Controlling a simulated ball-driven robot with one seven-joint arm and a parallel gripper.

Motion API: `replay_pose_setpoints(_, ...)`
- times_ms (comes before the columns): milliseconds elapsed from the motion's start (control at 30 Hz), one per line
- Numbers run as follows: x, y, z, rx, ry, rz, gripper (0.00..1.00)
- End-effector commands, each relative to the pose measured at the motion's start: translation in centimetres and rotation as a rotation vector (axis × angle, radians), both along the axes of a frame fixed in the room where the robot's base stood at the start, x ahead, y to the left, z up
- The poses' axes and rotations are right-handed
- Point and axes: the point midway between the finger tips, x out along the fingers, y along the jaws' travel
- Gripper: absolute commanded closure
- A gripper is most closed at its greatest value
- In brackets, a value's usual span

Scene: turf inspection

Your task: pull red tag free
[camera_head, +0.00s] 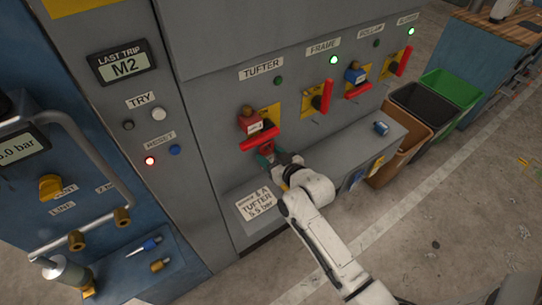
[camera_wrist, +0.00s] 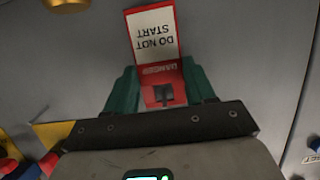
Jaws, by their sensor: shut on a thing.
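The red tag (camera_wrist: 165,68) fills the middle of the wrist view. It has a white panel reading "DO NOT START" and the word "DANGER" below, upside down in that view. My gripper (camera_wrist: 161,92) is shut on its red end with two green fingers. In the head view my gripper (camera_head: 272,158) is just below the red handle (camera_head: 259,138) of the TUFTER switch. A red padlock (camera_head: 250,124) with a white label is on that switch. The tag is mostly hidden there, and I cannot tell whether it is still attached to anything.
A grey ledge (camera_head: 352,140) juts out below the switches, with a small blue item (camera_head: 381,128) on it. The FRAME switch (camera_head: 322,98) stands to the right. Brown, black and green bins (camera_head: 455,90) stand beyond.

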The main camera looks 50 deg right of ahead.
Motion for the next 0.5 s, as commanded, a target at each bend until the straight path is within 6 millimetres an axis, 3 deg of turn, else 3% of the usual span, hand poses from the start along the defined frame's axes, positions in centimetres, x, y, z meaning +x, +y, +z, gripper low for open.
replay_pose_setpoints(500,-0.10,0.03,0.90,0.000,0.000,0.000,0.76)
